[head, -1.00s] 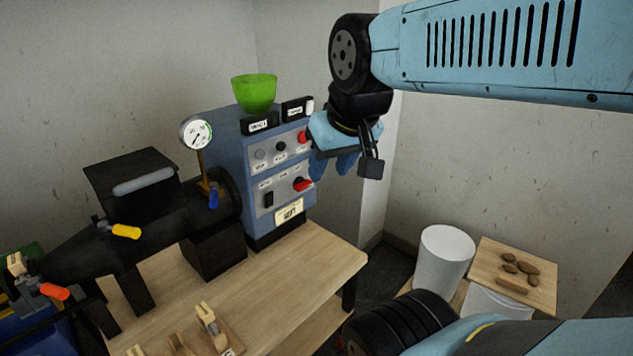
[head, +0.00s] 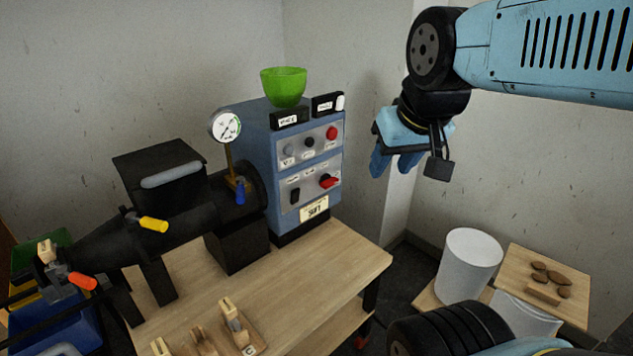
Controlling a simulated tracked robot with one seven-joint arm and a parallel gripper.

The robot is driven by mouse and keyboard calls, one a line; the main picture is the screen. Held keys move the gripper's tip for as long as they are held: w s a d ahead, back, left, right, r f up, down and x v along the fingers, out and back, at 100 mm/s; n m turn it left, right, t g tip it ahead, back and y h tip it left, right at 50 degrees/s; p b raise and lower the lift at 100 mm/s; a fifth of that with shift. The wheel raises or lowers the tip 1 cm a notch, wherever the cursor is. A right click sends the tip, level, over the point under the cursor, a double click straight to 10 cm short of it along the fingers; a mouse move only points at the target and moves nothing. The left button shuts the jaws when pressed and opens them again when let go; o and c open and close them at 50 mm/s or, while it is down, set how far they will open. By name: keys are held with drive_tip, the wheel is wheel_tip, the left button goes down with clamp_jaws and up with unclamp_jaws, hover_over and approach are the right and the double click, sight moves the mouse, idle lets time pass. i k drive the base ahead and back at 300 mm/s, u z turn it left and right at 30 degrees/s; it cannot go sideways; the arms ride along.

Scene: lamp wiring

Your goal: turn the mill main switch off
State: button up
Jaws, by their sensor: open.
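The blue mill cabinet (head: 262,150) stands at the back of the bench, with two grey control panels on its front. The lower panel carries a rotary switch with a red handle (head: 329,182), lying roughly sideways, and a black rocker (head: 295,195). The upper panel has a red knob (head: 332,132), a black knob (head: 309,142) and a grey knob (head: 288,150). The small labels are too blurred to tell which control is the main switch. My gripper (head: 395,166) is open and empty, in the air right of the cabinet, its blue fingers pointing down and apart from the controls.
A green bowl (head: 284,86) and two black labelled boxes sit on the cabinet. A black machine with a dial gauge (head: 225,126) and coloured levers is left. Wooden parts lie on the bench front (head: 290,290). A white bin (head: 468,262) stands right. The wall is close behind.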

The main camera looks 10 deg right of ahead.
sight(326, 181)
drive_tip(key=u, duration=1.15)
drive_tip(key=i, duration=0.1)
drive_tip(key=z, duration=2.65)
drive_tip(key=k, duration=1.15)
drive_tip(key=u, duration=1)
drive_tip(key=i, duration=1)
drive_tip(key=z, duration=0.05)
